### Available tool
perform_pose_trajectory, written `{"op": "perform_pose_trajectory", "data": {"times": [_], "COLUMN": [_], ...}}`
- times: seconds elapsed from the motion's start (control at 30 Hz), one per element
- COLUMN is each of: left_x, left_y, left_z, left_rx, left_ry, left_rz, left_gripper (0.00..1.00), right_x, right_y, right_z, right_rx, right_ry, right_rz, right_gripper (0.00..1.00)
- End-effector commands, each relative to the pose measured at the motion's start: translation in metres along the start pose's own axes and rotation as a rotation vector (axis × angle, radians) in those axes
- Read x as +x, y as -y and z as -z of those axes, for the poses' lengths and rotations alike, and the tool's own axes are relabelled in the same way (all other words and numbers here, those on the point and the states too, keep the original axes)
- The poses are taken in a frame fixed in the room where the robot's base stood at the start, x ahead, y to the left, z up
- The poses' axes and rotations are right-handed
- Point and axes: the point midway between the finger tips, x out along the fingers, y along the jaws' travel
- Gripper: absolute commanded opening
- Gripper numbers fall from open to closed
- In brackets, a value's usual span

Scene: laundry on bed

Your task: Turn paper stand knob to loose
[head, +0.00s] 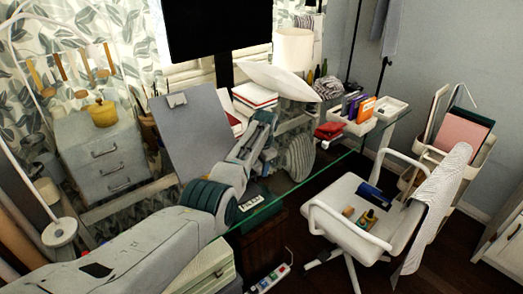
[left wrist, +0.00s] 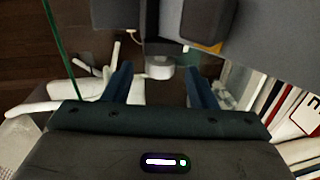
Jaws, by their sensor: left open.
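The paper stand (head: 193,130) is a grey board with a clip at its top, leaning upright on the glass desk in the head view. In the left wrist view a small pale round knob (left wrist: 160,67) on a grey mount shows ahead, between the finger lines. My left gripper (left wrist: 160,88) is open, with its two dark blue fingers apart to either side of the knob. No contact with the knob can be made out. In the head view my left arm reaches across in front of the board, and its fingertips are hard to see. My right gripper is not in view.
A white tray (head: 385,112) sits on the desk's right part. A white chair (head: 345,215) stands in front of the glass desk edge.

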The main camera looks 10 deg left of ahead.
Motion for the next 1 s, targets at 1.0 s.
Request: {"op": "perform_pose_trajectory", "data": {"times": [1.0], "left_x": [-0.092], "left_y": [0.000], "left_z": [0.000], "left_rx": [-0.001], "left_ry": [0.001], "left_rz": [0.002], "left_gripper": [0.52], "right_x": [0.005], "right_y": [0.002], "right_z": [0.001], "right_rx": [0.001], "right_ry": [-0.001], "right_rz": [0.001], "right_gripper": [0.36]}}
